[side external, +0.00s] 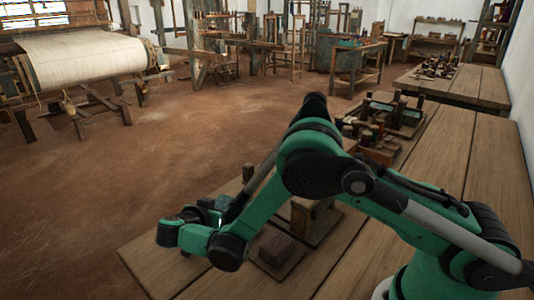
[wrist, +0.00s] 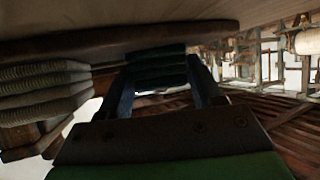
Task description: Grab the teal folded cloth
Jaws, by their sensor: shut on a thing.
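The teal folded cloth (wrist: 158,74) shows in the wrist view as a dark, layered stack with its folds facing me. My gripper (wrist: 162,66) has one finger on each side of it and is shut on it. A dark wooden board edge runs just above the cloth in this view. I cannot tell whether they touch. In the side external view my wrist is low over the near left end of the wooden table (side external: 370,235). The jaws and the cloth are mostly hidden there by my arm.
A stack of grey ribbed folded cloths (wrist: 45,88) is left of my gripper in the wrist view. A dark wooden block (side external: 277,250) lies on the table near my wrist. Wooden tools (side external: 385,125) stand farther back. A loom with a pale cloth roll (side external: 80,58) stands across open floor.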

